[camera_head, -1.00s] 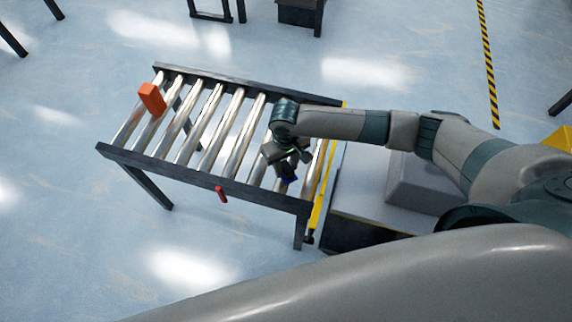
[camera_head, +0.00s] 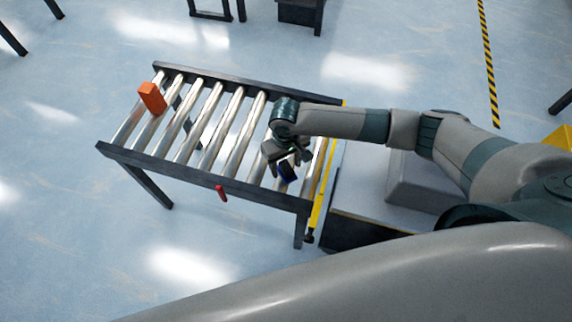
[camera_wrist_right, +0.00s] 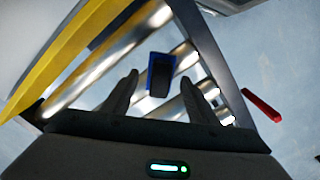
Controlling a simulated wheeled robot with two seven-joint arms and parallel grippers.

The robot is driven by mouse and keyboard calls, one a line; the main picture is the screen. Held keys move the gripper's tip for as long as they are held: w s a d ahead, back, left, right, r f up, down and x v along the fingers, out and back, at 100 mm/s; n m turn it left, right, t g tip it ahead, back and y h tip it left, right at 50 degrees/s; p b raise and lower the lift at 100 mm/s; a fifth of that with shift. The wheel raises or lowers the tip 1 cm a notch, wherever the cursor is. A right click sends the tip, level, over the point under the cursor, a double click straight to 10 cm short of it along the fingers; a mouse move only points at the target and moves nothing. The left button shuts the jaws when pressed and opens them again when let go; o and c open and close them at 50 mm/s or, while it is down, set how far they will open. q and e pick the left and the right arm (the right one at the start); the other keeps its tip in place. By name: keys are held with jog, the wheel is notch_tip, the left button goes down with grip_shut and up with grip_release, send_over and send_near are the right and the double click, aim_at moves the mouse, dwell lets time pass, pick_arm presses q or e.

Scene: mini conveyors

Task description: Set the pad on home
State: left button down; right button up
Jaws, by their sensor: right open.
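A small blue block with a dark face (camera_head: 287,173), which I take to be the pad, lies on the rollers near the right end of the conveyor. It also shows in the right wrist view (camera_wrist_right: 160,74), beyond and between the fingertips. My right gripper (camera_head: 284,159) is open over that end of the conveyor, and the fingers stand apart on either side of the block's outline in the wrist view (camera_wrist_right: 160,82). I cannot tell whether they touch it. No spot marked as home can be made out. My left gripper is out of view.
The roller conveyor (camera_head: 185,168) has dark side rails. An orange block (camera_head: 152,98) stands at its far left end. A yellow strip (camera_head: 319,205) edges the right end.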

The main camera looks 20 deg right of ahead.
aim_at(286, 166)
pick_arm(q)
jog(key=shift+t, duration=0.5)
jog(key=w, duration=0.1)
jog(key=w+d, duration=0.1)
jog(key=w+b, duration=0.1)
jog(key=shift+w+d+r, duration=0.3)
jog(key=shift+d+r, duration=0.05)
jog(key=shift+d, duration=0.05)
pick_arm(e)
notch_tip(286, 166, up, 12)
jog(key=shift+f, duration=0.15)
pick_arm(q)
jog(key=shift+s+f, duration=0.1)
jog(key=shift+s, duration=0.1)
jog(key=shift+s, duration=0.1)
